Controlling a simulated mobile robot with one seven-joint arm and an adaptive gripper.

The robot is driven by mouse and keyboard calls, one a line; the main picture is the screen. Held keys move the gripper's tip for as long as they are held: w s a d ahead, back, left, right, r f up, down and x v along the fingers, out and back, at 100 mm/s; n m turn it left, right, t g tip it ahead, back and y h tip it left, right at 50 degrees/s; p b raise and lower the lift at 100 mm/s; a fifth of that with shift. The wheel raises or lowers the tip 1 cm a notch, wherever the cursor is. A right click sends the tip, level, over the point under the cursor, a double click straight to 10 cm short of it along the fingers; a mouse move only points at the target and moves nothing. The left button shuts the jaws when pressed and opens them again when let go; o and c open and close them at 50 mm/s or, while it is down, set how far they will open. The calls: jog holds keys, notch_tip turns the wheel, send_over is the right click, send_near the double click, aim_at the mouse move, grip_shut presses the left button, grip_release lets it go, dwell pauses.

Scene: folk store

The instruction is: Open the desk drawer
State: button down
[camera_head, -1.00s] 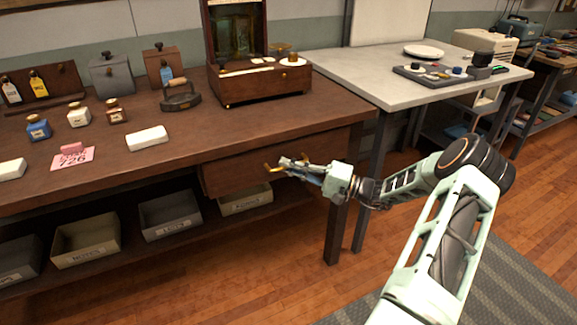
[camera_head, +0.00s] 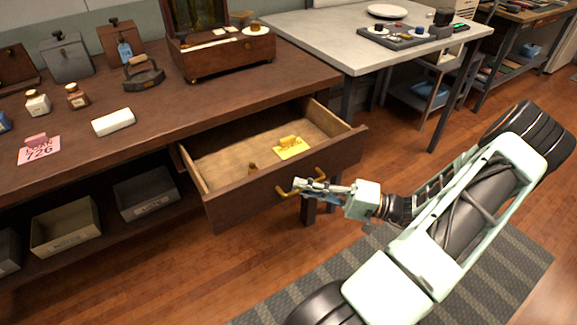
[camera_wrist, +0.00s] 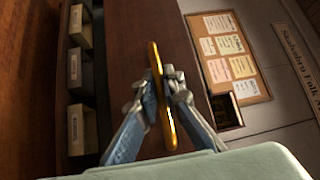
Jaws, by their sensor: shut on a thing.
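The desk drawer (camera_head: 240,203) is pulled well out from under the dark wooden desk (camera_head: 208,112). Its inside shows a yellow card with a small thing on it (camera_head: 290,146) and a small brass-coloured piece (camera_head: 252,167). My gripper (camera_head: 297,187) is at the drawer front, shut on the brass handle (camera_head: 284,193). In the wrist view, the handle (camera_wrist: 157,75) runs upright between the two fingers of my gripper (camera_wrist: 159,88), with the brown drawer front (camera_wrist: 128,50) behind it.
Labelled bins (camera_head: 66,226) stand on the shelf under the desk. A grey-topped table (camera_head: 325,45) stands to the right. A striped mat (camera_head: 500,262) lies on the wooden floor. Bottles, an iron (camera_head: 143,73) and a wooden box (camera_head: 225,57) stand on the desk.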

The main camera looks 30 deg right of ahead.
jog(key=shift+s+d, duration=0.15)
jog(key=shift+s, duration=2.8)
jog(key=c, duration=2.1)
grip_release()
jog(key=v, duration=1.2)
jog(key=shift+r, duration=0.1)
jog(key=shift+s+p, duration=0.1)
jog(key=shift+p, duration=0.2)
